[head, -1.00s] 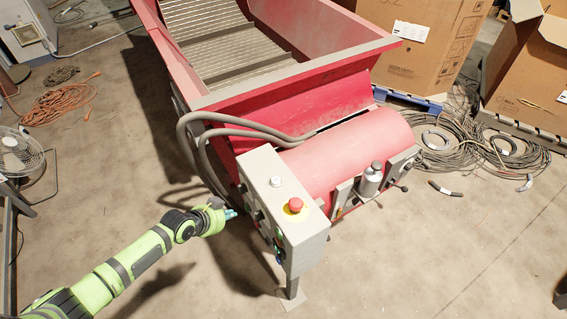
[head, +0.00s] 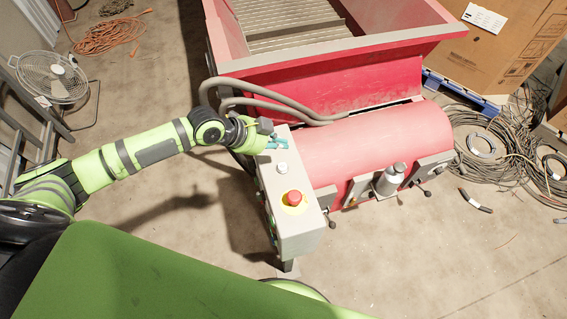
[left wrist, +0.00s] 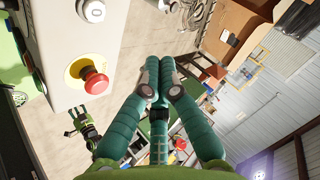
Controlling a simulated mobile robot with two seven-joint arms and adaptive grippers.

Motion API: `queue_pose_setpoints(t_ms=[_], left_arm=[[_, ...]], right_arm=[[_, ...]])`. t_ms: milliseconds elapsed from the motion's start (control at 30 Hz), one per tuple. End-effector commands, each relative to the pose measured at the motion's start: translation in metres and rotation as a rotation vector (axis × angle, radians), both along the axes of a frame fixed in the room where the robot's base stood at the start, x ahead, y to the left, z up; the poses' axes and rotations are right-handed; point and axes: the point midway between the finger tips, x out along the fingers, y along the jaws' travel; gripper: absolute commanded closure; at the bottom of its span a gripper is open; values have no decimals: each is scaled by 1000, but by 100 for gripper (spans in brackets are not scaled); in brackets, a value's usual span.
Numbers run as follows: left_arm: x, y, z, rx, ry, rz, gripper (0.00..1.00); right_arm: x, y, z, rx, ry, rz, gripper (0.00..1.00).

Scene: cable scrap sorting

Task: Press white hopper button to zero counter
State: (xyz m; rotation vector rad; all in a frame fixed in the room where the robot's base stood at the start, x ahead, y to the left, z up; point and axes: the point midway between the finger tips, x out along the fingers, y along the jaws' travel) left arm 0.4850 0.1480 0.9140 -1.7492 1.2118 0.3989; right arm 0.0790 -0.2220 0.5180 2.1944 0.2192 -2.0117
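The white button (head: 282,168) stands on top of the grey control box (head: 306,240), behind the red emergency-stop knob (head: 294,198) with its yellow collar. The left wrist view shows the white button (left wrist: 93,11) at top left and the red knob (left wrist: 95,82) below it. My left gripper (head: 277,143) is at the far end of the box top, a little beyond the white button and apart from it. In the left wrist view, its teal fingers (left wrist: 158,62) are together with nothing between them. A small green and black gripper (left wrist: 78,125), apparently my right one, shows at lower left; its finger state is unclear.
The red hopper machine (head: 360,75) stands behind the box, with grey hoses (head: 225,88) curving beside my left gripper. Cable coils (head: 490,145) lie on the right and a fan (head: 55,80) stands at left.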

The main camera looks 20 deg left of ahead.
Motion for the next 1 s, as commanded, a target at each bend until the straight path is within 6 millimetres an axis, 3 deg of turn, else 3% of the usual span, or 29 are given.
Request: queue_pose_setpoints(t_ms=[267, 733, 1000], left_arm=[[0, 0, -11, -1, 0, 2, 100], [1, 0, -75, -1, 0, 2, 100], [1, 0, -89, -1, -1, 2, 100]], right_arm=[[-2, 7, -10, 10, 3, 0, 60], [6, -1, -62, 0, -8, 2, 60], [6, -1, -74, -1, -8, 1, 60]])
